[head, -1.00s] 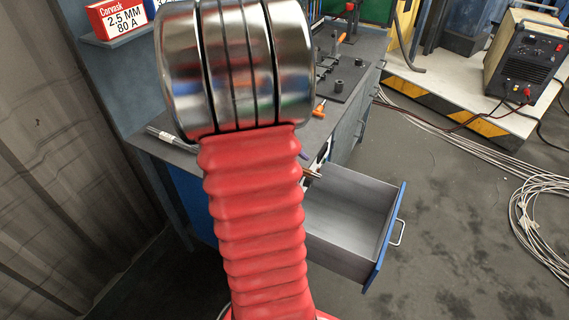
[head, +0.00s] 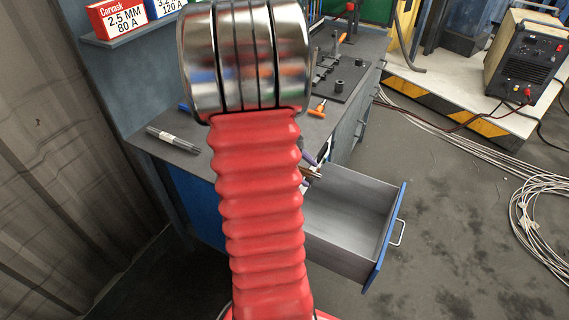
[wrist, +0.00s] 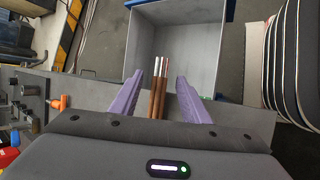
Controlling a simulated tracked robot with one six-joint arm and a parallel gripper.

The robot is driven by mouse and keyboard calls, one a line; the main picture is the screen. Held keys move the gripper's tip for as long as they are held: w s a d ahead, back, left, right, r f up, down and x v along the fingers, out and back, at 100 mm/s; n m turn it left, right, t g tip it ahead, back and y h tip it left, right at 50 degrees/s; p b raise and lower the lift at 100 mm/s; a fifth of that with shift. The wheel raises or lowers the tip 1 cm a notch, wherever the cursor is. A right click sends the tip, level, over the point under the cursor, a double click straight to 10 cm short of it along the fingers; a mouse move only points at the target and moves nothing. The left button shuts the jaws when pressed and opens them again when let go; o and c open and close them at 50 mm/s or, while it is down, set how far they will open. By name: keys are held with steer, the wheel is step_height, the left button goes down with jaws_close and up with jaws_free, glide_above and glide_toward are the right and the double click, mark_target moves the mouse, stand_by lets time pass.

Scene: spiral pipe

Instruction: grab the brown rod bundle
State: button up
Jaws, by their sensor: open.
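The brown rod bundle (wrist: 158,92) shows in the wrist view as a few thin brown rods side by side with pale tips, over the near end of the open drawer. My gripper (wrist: 160,77) is open, with one purple finger on each side of the rods and visible gaps. I cannot tell how deep the fingers sit around them. In the head view my red arm hides most of the gripper; a bit of a purple finger (head: 310,158) and a brown rod end (head: 313,173) show by the bench edge.
The grey drawer (head: 345,225) with a blue front stands open from the bench. A grey rod bundle (head: 172,139) lies on the bench top. An orange-handled tool (head: 318,109) and a dark fixture plate (head: 335,82) are also there. Cables (head: 540,205) lie on the floor at right.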

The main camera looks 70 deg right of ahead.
jaws_close()
stand_by(0.3)
steer(key=shift+r, duration=0.15)
step_height(320, 180, up, 10)
stand_by(0.8)
stand_by(0.4)
